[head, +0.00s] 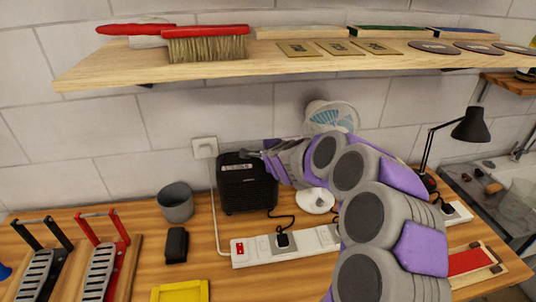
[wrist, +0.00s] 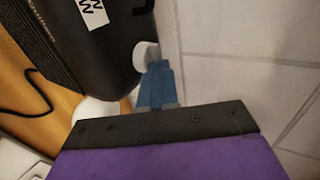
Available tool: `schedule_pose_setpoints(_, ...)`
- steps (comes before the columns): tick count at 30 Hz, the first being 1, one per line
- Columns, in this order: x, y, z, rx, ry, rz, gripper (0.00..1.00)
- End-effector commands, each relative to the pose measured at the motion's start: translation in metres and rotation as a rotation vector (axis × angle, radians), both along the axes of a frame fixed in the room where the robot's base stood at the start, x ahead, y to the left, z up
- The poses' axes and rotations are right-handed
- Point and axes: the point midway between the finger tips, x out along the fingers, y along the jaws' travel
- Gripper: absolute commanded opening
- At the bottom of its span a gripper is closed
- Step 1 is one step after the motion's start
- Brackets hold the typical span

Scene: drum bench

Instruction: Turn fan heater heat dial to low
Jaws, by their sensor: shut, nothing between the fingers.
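The fan heater (head: 247,190) is a black box standing on the bench near the wall. In the wrist view its dark body (wrist: 110,35) fills the upper left, with part of a white label. A round white knob (wrist: 141,55), which looks like the heat dial, sticks out from the heater's edge. My gripper (wrist: 154,66) is shut and empty, its blue-grey fingertips right at the knob, overlapping it in view; I cannot tell whether they touch. In the head view my gripper (head: 258,154) is at the heater's upper edge. The knob's setting cannot be read.
A power strip (head: 285,245) with a plugged-in cable lies in front of the heater. A grey cup (head: 175,202) stands to its left. A white desk fan (head: 330,117) is behind my arm. A wooden shelf (head: 215,70) with a brush hangs above.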

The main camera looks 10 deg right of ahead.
Motion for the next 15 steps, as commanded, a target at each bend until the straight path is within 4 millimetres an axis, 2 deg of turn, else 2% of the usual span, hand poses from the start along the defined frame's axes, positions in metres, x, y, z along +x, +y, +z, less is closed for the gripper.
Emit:
schedule_pose_setpoints(10, 0.0046, -0.0045, -0.0029, -0.002, 0.0, 0.107, 0.0)
schedule_pose_setpoints(15, 0.0067, -0.008, -0.0023, -0.001, -0.002, 0.219, 0.0)
